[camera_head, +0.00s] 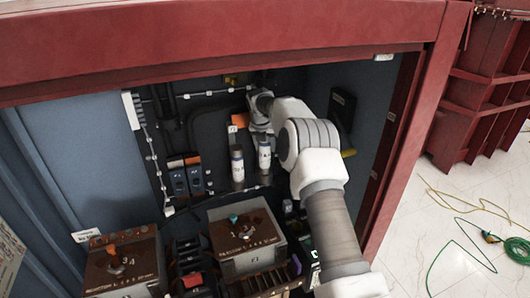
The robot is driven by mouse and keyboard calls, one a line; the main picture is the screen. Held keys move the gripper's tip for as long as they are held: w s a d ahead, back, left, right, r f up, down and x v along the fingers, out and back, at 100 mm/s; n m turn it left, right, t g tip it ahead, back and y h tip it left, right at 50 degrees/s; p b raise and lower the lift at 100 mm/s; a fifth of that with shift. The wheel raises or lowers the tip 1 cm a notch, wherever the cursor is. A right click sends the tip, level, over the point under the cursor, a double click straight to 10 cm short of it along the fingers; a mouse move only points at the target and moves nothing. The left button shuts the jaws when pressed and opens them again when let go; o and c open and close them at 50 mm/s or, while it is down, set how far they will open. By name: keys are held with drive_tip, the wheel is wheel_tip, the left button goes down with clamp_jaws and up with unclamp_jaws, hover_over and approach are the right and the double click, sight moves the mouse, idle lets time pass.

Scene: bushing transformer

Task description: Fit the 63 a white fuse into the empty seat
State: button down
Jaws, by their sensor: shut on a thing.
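My gripper (262,134) is inside the cabinet, at the end of my arm that comes in from the lower right. It points down and is shut on a white cylindrical fuse (264,155), which hangs upright just below it. The fingers are small and partly hidden by my wrist. A second white fuse (237,166) with a dark lower band stands upright close to the left. The ratings printed on the fuses are too small to read. I cannot make out an empty seat; the area behind the fuses is dark and partly covered.
Breaker-like blocks (186,177) with orange tops sit left of the fuses. Two brown-topped boxes (246,234) (122,264) stand in front below. An orange piece (239,120) is left of my wrist. The red cabinet frame (220,40) bounds the opening above and at right.

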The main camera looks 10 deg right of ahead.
sight(265, 153)
drive_tip(key=shift+w+f+p, duration=0.15)
drive_tip(key=shift+f+p, duration=0.25)
drive_tip(key=shift+f, duration=1.3)
drive_tip(key=shift+f, duration=0.15)
drive_tip(key=shift+c, duration=1)
unclamp_jaws()
drive_tip(key=b+v, duration=0.1)
drive_tip(key=v, duration=1.1)
